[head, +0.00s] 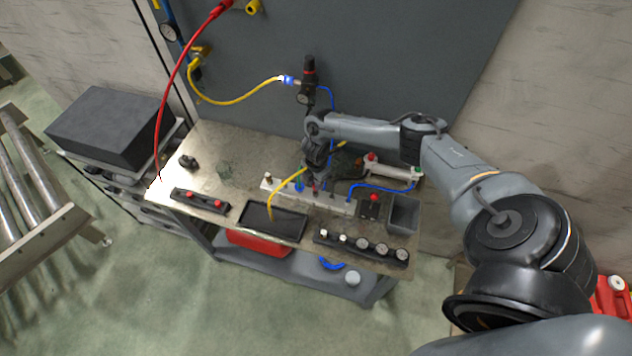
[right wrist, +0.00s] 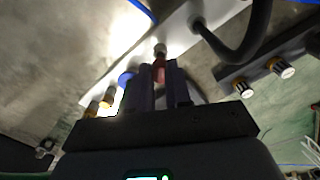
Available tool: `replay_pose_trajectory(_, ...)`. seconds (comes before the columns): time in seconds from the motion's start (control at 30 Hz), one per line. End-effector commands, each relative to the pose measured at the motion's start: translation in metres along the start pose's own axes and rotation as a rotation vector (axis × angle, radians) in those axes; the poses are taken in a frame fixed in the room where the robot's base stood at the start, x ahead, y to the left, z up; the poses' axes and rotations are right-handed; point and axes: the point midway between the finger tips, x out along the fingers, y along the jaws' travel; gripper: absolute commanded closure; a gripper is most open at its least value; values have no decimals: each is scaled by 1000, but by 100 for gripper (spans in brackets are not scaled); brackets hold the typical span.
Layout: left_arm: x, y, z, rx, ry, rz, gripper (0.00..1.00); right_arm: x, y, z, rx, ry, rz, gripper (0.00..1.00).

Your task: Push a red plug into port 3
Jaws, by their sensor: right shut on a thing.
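My right gripper (head: 316,184) is over the pale port block (head: 270,184) on the bench, reaching down from above. In the right wrist view its two dark fingers (right wrist: 160,88) are shut on a red plug (right wrist: 159,72). The plug's greyish end lies against or just over the pale block (right wrist: 122,58); I cannot tell whether it is in a port. Port numbers are not readable. A blue fitting (right wrist: 127,77) and brass-coloured fittings (right wrist: 107,97) line the block beside the plug. Two more red plugs (head: 217,203) sit in a black rack (head: 186,195). My left gripper is not in view.
A black tray (head: 288,228) lies in front of the block, with a yellow hose (head: 282,206) hanging into it. A black gauge strip (head: 330,243) and a grey bin (head: 403,214) stand to the right. A thick dark hose (right wrist: 240,50) runs close to the gripper.

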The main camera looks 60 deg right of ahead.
Motion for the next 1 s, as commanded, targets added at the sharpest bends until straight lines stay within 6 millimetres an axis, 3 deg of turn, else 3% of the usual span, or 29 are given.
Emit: replay_pose_trajectory(1.0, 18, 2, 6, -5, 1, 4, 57, 26, 0, 0, 1, 0, -1, 100)
